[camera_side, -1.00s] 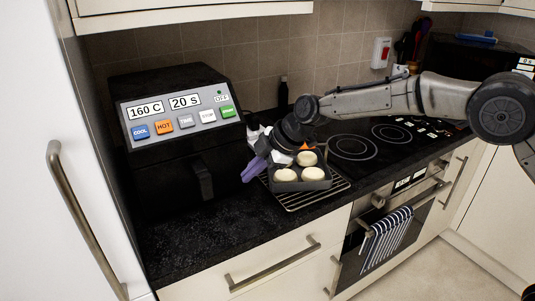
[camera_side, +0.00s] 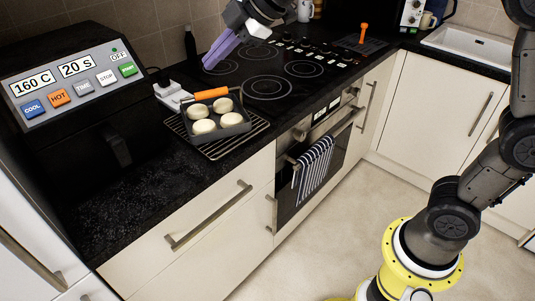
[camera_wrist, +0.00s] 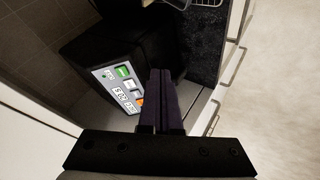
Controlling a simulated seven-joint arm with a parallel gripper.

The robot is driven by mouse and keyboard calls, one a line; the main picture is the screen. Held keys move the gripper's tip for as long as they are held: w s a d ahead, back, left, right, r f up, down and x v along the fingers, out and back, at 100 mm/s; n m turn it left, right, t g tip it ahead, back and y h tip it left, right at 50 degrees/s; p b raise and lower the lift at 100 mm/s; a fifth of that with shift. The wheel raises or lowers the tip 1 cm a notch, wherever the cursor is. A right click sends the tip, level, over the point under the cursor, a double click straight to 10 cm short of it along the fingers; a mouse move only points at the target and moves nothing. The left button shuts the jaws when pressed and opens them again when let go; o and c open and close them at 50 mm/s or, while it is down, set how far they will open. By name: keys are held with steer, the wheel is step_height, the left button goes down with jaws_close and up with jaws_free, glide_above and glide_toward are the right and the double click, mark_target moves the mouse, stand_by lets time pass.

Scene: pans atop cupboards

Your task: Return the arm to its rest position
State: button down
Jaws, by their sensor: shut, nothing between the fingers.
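My gripper (camera_side: 220,49) is above the counter near the hob in the side view. Its purple fingers point down and left, clear of the pan. In the wrist view the purple fingers (camera_wrist: 160,88) are together, with nothing between them. My arm's yellow-ringed base stands on the floor at the lower right of the side view, and part of the arm lies outside the picture.
A dark pan (camera_side: 234,120) with an orange handle holds several pale round pieces on a wire rack (camera_side: 256,133). A black air fryer (camera_side: 85,150) with coloured buttons stands at left; it also shows in the wrist view (camera_wrist: 105,55). The black hob (camera_side: 300,84) has free room.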

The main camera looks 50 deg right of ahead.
steer(key=s+d+m+h, duration=0.1)
steer(key=s+d+m, duration=0.25)
steer(key=s, duration=0.45)
steer(key=s+d+m+h, duration=0.1)
steer(key=s+d+m, duration=0.1)
steer(key=s+d, duration=0.5)
steer(key=s+d+f+m+g+h, duration=0.2)
steer(key=s+f+m, duration=0.8)
steer(key=s, duration=0.5)
steer(key=shift+s+f, duration=0.15)
steer(key=shift+f, duration=0.35)
